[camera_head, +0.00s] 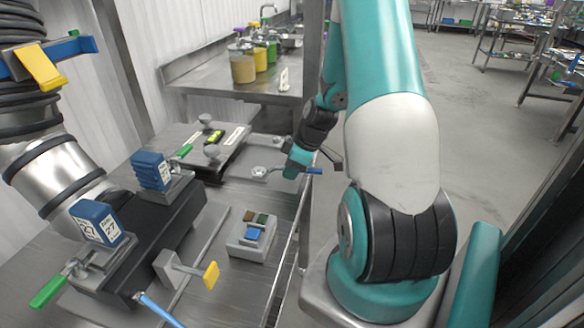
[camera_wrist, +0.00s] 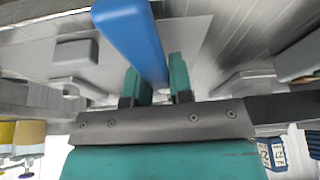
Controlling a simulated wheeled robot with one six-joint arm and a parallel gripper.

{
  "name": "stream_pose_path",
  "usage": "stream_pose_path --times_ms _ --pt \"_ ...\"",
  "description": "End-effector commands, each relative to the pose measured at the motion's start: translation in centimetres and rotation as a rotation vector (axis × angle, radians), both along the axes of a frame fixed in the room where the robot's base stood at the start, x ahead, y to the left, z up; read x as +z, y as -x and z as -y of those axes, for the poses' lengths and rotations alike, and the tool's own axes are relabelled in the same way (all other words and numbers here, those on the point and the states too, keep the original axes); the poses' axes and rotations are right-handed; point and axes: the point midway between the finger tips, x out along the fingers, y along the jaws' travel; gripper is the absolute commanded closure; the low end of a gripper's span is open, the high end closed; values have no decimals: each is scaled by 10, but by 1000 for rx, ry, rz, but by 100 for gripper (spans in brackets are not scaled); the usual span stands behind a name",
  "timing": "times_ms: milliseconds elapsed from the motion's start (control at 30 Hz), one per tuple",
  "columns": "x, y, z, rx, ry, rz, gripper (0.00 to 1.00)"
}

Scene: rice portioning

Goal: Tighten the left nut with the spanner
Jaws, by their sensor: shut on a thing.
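My gripper (camera_head: 296,166) is low over the far right part of the steel bench in the head view. It is shut on the spanner's blue handle (camera_head: 314,171), which sticks out to the right of the fingers. In the wrist view the blue handle (camera_wrist: 130,38) runs up between the two teal fingers of my gripper (camera_wrist: 155,85). A round metal piece (camera_head: 259,171) shows just left of the gripper. I cannot tell whether it is the spanner's head or a nut. The left nut cannot be clearly picked out in either view.
Nearer stand a grey box with coloured buttons (camera_head: 250,237), a yellow-ended lever (camera_head: 211,275) and blue blocks (camera_head: 150,170). Jars (camera_head: 243,68) stand on the counter behind.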

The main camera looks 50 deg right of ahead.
Motion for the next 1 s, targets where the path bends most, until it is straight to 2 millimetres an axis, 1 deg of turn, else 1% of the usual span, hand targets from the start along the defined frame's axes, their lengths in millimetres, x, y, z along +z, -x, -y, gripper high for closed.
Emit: stream_pose_path --times_ms 200,533,800,1000 --pt "0 3 -6 -73 -1 2 100" --pt "0 3 -8 -89 -1 0 100" --pt "0 7 -19 -211 -2 1 100" --pt "0 7 -20 -235 -3 1 100"
